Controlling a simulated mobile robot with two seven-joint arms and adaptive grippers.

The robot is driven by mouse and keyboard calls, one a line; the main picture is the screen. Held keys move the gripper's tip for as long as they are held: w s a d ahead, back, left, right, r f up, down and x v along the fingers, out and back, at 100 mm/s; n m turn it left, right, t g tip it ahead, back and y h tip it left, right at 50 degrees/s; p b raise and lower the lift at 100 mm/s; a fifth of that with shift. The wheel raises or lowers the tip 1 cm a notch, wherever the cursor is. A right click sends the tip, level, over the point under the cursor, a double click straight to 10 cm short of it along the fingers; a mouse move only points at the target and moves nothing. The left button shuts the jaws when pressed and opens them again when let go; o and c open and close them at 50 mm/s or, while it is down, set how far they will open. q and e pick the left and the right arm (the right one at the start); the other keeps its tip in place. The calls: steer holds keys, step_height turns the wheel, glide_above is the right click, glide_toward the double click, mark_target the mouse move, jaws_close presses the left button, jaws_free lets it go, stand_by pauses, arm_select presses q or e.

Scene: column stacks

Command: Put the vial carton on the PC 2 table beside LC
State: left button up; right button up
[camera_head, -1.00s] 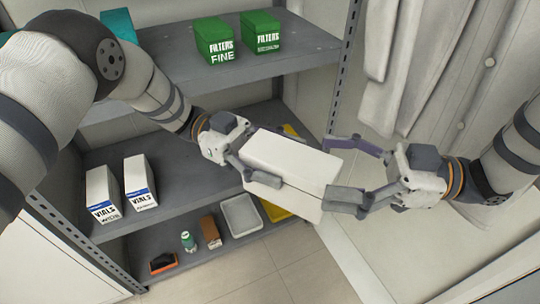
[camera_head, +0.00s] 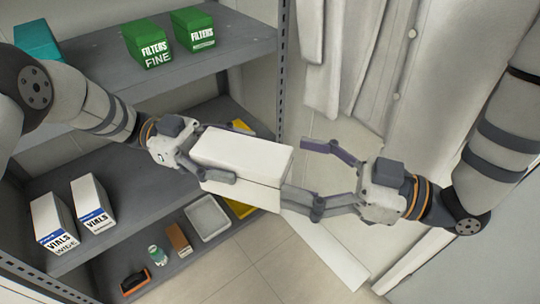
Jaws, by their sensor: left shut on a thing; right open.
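A white carton (camera_head: 243,155) with no label showing is held up in front of the shelf rack. My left gripper (camera_head: 212,162) is shut on its left end, with a finger along its near side. My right gripper (camera_head: 300,168) is open at the carton's right end, one finger close to its lower right corner and the other apart from it. I cannot tell whether the near finger touches it. Two vial cartons (camera_head: 53,222) (camera_head: 92,203) stand on the middle shelf at the left. No PC 2 table or LC shows.
Green filter boxes (camera_head: 146,39) (camera_head: 193,29) and a teal box (camera_head: 38,40) stand on the upper shelf (camera_head: 100,62). Below are a grey tray (camera_head: 207,217), a brown box (camera_head: 178,240), a bottle (camera_head: 157,255) and an orange-black item (camera_head: 135,281). White coats (camera_head: 345,60) hang at the right.

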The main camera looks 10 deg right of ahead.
mark_target(262, 155)
steer(key=x, duration=0.6)
steer(key=shift+w+a, duration=0.15)
steer(key=shift+a, duration=0.2)
steer(key=shift+c, duration=0.3)
steer(key=c, duration=1.4)
arm_select(q)
steer(key=o, duration=1.7)
arm_select(e)
steer(key=shift+c, duration=1.3)
arm_select(q)
steer(key=shift+r, duration=0.1)
